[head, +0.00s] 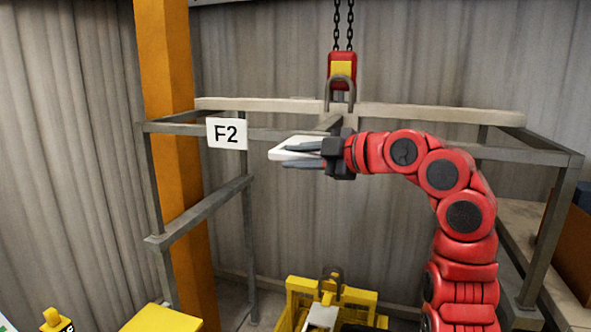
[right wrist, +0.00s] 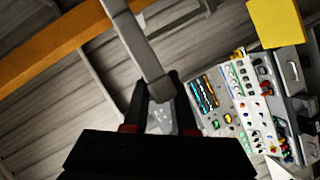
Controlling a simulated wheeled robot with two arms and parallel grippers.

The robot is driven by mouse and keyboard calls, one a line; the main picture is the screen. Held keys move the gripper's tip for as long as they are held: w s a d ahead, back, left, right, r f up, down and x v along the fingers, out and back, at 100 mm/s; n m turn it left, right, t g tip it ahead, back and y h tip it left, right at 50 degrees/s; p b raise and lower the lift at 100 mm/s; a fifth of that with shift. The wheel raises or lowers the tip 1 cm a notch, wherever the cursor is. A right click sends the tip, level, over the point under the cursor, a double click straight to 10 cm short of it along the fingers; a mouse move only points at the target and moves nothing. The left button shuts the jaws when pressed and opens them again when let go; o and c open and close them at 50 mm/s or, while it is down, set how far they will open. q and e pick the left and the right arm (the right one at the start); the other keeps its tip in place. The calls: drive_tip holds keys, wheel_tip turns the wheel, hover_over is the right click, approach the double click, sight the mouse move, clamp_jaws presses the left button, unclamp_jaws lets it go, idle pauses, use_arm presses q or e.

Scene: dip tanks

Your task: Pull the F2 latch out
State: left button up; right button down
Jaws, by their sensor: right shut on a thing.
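The white F2 sign (head: 226,133) hangs at the left of a grey metal frame (head: 200,213). My right gripper (head: 285,155) is level with the sign, a little to its right and apart from it in the picture. It is shut on a pale flat piece (head: 288,147) that shows between its fingers. In the right wrist view the gripper (right wrist: 162,112) has the pale piece (right wrist: 160,122) between its dark fingers. I cannot tell a separate F2 latch, or whether the pale piece is part of it. My left gripper is not in view.
A red and yellow hook block (head: 342,70) hangs on chains above the frame. A yellow-framed fixture (head: 360,295) stands below. An orange post (head: 165,60) rises at left. A panel with colourful items (right wrist: 245,100) shows in the right wrist view.

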drive_tip(key=shift+w, duration=0.1)
drive_tip(key=c, duration=0.7)
unclamp_jaws()
drive_tip(key=shift+w, duration=0.1)
drive_tip(key=shift+c, duration=0.2)
drive_tip(key=shift+d, duration=0.1)
drive_tip(key=b+v, duration=0.4)
drive_tip(key=v, duration=1.3)
drive_tip(key=shift+d+b, duration=0.25)
drive_tip(key=shift+b, duration=0.1)
